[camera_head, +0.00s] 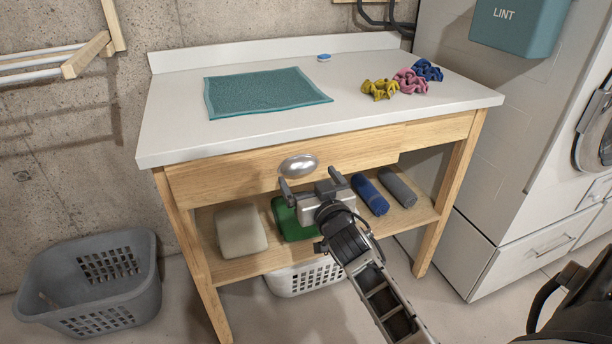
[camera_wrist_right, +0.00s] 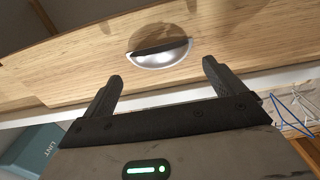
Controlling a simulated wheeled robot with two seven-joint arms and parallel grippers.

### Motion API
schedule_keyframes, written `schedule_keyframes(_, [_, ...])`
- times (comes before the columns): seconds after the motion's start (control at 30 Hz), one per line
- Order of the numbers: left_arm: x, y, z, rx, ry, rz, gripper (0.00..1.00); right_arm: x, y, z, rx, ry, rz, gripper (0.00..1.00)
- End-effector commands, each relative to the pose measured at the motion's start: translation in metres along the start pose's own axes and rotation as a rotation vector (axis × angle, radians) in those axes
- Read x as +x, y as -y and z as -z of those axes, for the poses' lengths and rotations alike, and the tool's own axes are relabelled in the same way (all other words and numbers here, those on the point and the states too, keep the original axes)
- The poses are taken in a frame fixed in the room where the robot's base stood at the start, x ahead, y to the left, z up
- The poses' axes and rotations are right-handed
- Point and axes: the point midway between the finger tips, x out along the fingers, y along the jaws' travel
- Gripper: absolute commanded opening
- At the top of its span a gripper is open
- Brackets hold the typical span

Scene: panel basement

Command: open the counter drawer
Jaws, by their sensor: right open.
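The counter (camera_head: 370,60) has a white top on a light wooden frame. Its wide wooden drawer (camera_head: 230,174) is closed under the top and also shows in the right wrist view (camera_wrist_right: 70,65). A silver cup-shaped handle (camera_head: 298,165) sits on the drawer front; the right wrist view shows it (camera_wrist_right: 160,55) just beyond the fingertips. My right gripper (camera_head: 310,182) is open and empty, in front of and slightly below the handle, apart from it. In the right wrist view its two fingers (camera_wrist_right: 160,75) point toward the handle. My left gripper is not in view.
A teal mat (camera_head: 265,92), a blue-and-white bar (camera_head: 324,57) and colourful cloths (camera_head: 409,82) lie on the counter. The lower shelf (camera_head: 330,232) holds folded and rolled items. A grey basket (camera_head: 95,285) stands at left; a white machine (camera_head: 500,150) and teal LINT bin (camera_head: 520,25) are at right.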

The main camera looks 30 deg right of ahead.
Motion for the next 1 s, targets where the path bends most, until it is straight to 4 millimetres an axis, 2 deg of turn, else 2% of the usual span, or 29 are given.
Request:
schedule_keyframes(0.1, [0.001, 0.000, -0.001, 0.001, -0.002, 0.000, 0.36, 0.016, 0.001, -0.001, -0.001, 0.000, 0.001, 0.95])
schedule_keyframes(0.2, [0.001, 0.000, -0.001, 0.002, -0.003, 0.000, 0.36, 0.023, 0.001, -0.001, -0.001, 0.000, 0.001, 0.95])
schedule_keyframes(0.53, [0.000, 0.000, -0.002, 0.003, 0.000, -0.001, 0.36, 0.026, 0.001, 0.000, 0.000, 0.000, 0.001, 0.95])
schedule_keyframes(0.57, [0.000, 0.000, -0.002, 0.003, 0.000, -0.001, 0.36, 0.026, 0.001, 0.000, 0.000, 0.000, 0.001, 0.92])
schedule_keyframes(0.73, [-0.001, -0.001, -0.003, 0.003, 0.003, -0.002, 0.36, 0.026, 0.001, 0.000, 0.000, 0.000, 0.001, 0.44])
schedule_keyframes(0.87, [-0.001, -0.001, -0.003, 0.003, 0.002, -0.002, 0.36, 0.027, 0.002, 0.000, 0.000, 0.000, 0.004, 0.42])
schedule_keyframes(1.0, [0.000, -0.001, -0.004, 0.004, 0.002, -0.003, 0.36, 0.031, 0.015, -0.001, 0.001, 0.001, 0.020, 0.42])
